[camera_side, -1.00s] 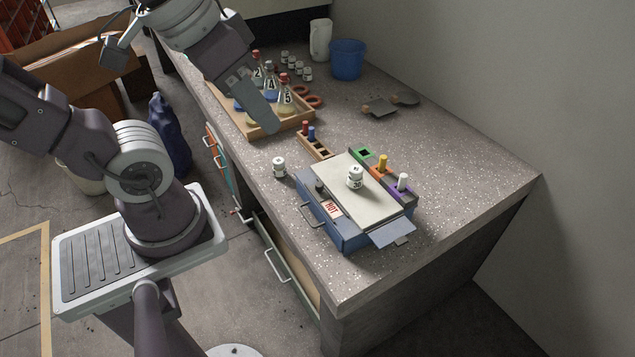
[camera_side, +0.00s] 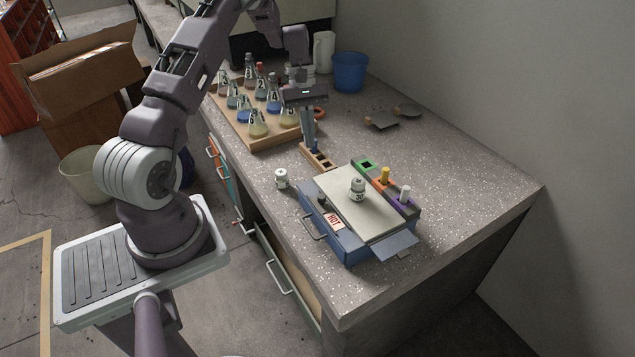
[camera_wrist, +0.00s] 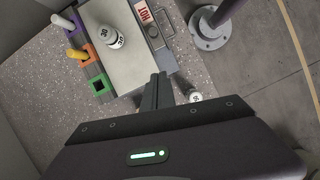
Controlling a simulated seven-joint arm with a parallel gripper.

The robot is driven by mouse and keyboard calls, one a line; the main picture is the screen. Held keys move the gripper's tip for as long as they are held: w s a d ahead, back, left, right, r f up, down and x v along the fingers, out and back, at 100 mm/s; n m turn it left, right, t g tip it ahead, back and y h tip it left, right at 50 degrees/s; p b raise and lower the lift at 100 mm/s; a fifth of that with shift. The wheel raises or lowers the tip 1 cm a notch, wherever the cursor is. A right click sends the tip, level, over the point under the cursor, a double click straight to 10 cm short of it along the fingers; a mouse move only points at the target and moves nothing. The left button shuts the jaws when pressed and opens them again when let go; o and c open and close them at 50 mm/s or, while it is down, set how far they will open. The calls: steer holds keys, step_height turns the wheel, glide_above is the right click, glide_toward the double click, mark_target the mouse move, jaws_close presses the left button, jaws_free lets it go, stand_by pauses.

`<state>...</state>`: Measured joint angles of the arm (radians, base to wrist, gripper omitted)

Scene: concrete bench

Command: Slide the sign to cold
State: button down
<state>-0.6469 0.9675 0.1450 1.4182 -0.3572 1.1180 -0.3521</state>
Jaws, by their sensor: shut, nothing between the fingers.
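The sign (camera_side: 333,220) is a small white plate reading HOT in red, on the front side of the blue box (camera_side: 350,243) with a pale flat top. The sign also shows at the top of the wrist view (camera_wrist: 143,14). A dark knob (camera_side: 321,200) sits beside it, and shows in the wrist view too (camera_wrist: 153,31). I see no "cold" lettering. My gripper (camera_side: 310,146) is shut and empty, pointing down above the small wooden rack, behind the box and apart from the sign. Its fingers (camera_wrist: 158,85) show in the wrist view.
Coloured holders (camera_side: 384,184) with pegs line the box's far side. A wooden tray (camera_side: 262,143) of flasks stands behind.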

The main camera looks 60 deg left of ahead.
mark_target(322, 200)
steer(key=x, duration=1)
steer(key=shift+d+f, duration=0.1)
steer(key=d, duration=0.2)
steer(key=shift+s+d, duration=0.45)
steer(key=shift+d, duration=0.4)
steer(key=shift+d, duration=0.1)
steer(key=d, duration=0.6)
steer(key=shift+s+d, duration=0.15)
steer(key=shift+d, duration=0.15)
